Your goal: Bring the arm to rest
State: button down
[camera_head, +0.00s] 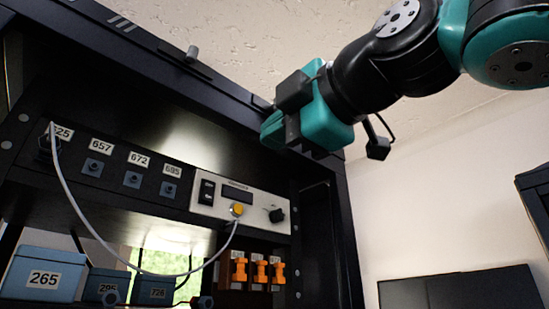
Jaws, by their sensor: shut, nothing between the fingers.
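My teal and black arm reaches in from the upper right of the head camera view. My gripper (272,130) is at its end, in front of the upper right part of a black rack (325,225). The gripper is shut and holds nothing that I can see. Its fingertips point left, above a white control panel (262,206) with a display, a yellow-centred connector and a black knob. From this angle I cannot tell how far the fingers are from the rack.
Sockets labelled 625, 657, 672 (132,180) and 695 line the rack. A grey cable (90,222) hangs from 625 to the panel. Blue boxes (42,276) and orange parts (258,271) sit below. A dark screen (460,291) is lower right.

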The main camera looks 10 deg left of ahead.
dwell(0.3)
jog(key=w+d+f+m+g+h, duration=0.2)
jog(key=d+f+m, duration=0.1)
jog(key=f, duration=0.8)
jog(key=w+d+f+m+g+h, duration=0.1)
jog(key=d+f+m+h, duration=0.2)
jog(key=f, duration=0.7)
jog(key=w+d+f+m+g+h, duration=0.2)
jog(key=f+m, duration=0.2)
jog(key=f, duration=0.7)
jog(key=s+d+f+m+g+h, duration=0.1)
jog(key=s+d+f+m+g, duration=0.1)
jog(key=f, duration=0.4)
jog(key=s+d+f+m+g+h, duration=0.1)
jog(key=s+d+f+m+g, duration=0.1)
jog(key=s+d+f+m, duration=0.3)
jog(key=s+d+f+m+g+b, duration=0.1)
jog(key=s+d+f+m+g, duration=0.1)
jog(key=f, duration=0.7)
jog(key=s+d+m, duration=0.1)
jog(key=s+d, duration=0.1)
jog(key=s, duration=0.1)
jog(key=shift+s+m+g+h, duration=0.15)
jog(key=shift+m+g+h, duration=0.15)
jog(key=shift+m+h, duration=0.1)
